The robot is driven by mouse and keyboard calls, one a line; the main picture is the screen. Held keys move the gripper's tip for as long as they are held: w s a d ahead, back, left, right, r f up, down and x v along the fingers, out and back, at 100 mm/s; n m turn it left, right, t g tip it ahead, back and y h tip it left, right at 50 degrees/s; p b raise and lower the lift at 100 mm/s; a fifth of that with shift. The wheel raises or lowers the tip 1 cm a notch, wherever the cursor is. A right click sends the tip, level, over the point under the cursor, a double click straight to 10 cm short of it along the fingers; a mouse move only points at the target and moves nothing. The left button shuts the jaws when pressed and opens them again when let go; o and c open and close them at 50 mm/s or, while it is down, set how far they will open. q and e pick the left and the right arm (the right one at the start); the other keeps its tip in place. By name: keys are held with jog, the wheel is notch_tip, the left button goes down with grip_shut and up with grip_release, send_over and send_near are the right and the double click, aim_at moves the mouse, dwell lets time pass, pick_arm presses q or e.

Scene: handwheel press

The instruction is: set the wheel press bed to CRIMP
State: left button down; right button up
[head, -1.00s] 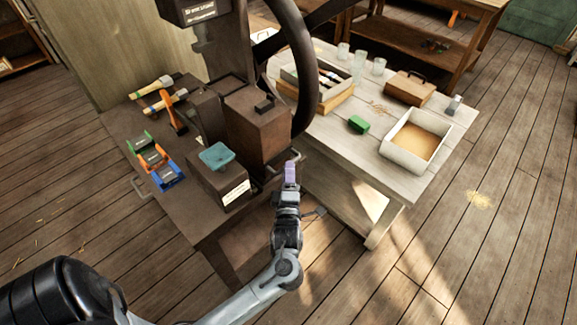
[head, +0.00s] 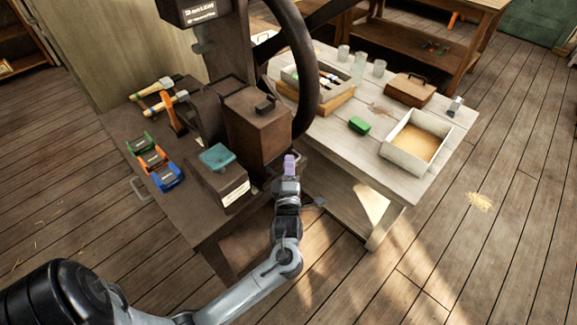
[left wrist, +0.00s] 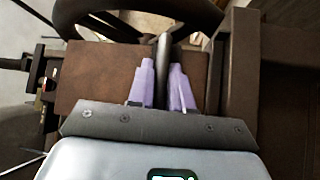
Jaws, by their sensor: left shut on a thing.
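The press has a dark column (head: 230,45) with a label plate (head: 198,14) too small to read. Its large black handwheel (head: 305,75) also shows in the left wrist view (left wrist: 135,30). A brown box-shaped part (head: 258,125) stands below the wheel. My left gripper (head: 290,162), with purple fingers, is at the right front of this part. In the left wrist view its fingers (left wrist: 163,75) are shut on a grey metal bar (left wrist: 163,52) standing between them. I cannot tell how the bar joins the press. No CRIMP marking is readable. My right gripper is out of view.
The dark bench holds a teal-topped box (head: 217,157), green, orange and blue labelled pieces (head: 153,160) and hammers (head: 165,103). A pale table (head: 350,160) on the right holds a white tray (head: 390,157), a green block (head: 359,125) and a brown case (head: 411,89).

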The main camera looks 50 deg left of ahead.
pick_arm(q)
jog(key=a, duration=0.8)
jog(key=shift+s+a+f, duration=0.1)
jog(key=shift+s+a, duration=0.15)
jog(key=shift+a, duration=0.4)
jog(key=shift+f, duration=0.1)
